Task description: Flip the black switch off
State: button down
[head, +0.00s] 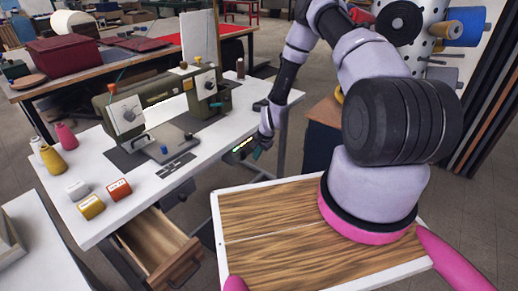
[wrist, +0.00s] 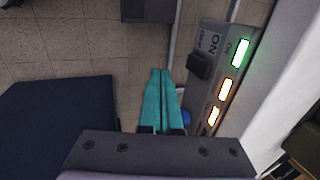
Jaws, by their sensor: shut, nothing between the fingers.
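A grey switch panel with ON and OFF lettering (wrist: 213,43) stands at the table edge in the wrist view. The black switch (wrist: 200,67) sticks out from it below the lettering. Green and orange lights (wrist: 225,89) glow along the panel; they also show in the head view (head: 243,143). My gripper (wrist: 160,74) has teal fingers pressed together and empty. The tips are left of the black switch, with a visible gap. A blue round part (wrist: 186,117) is partly hidden behind the fingers. In the head view my gripper (head: 257,153) is at the table's right edge; the switch is too small to make out.
A green sewing machine (head: 150,103) stands on the white table (head: 100,200), with thread spools (head: 66,136) and small containers (head: 91,206) to its left. A wooden drawer (head: 160,245) is pulled out below. Floor left of the fingers is open.

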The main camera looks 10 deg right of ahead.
aim_at(245, 158)
jog(key=shift+w+a+f, duration=0.3)
jog(key=shift+w+a, duration=0.15)
jog(key=shift+w, duration=0.15)
jog(key=shift+w+a+f, duration=0.35)
jog(key=shift+w+a, duration=0.1)
jog(key=shift+w, duration=0.15)
jog(key=shift+w+a+f, duration=0.3)
jog(key=shift+w+a, duration=0.15)
jog(key=shift+w, duration=0.15)
jog(key=shift+w+a+f, duration=0.15)
jog(key=shift+w, duration=0.05)
jog(key=shift+r, duration=0.8)
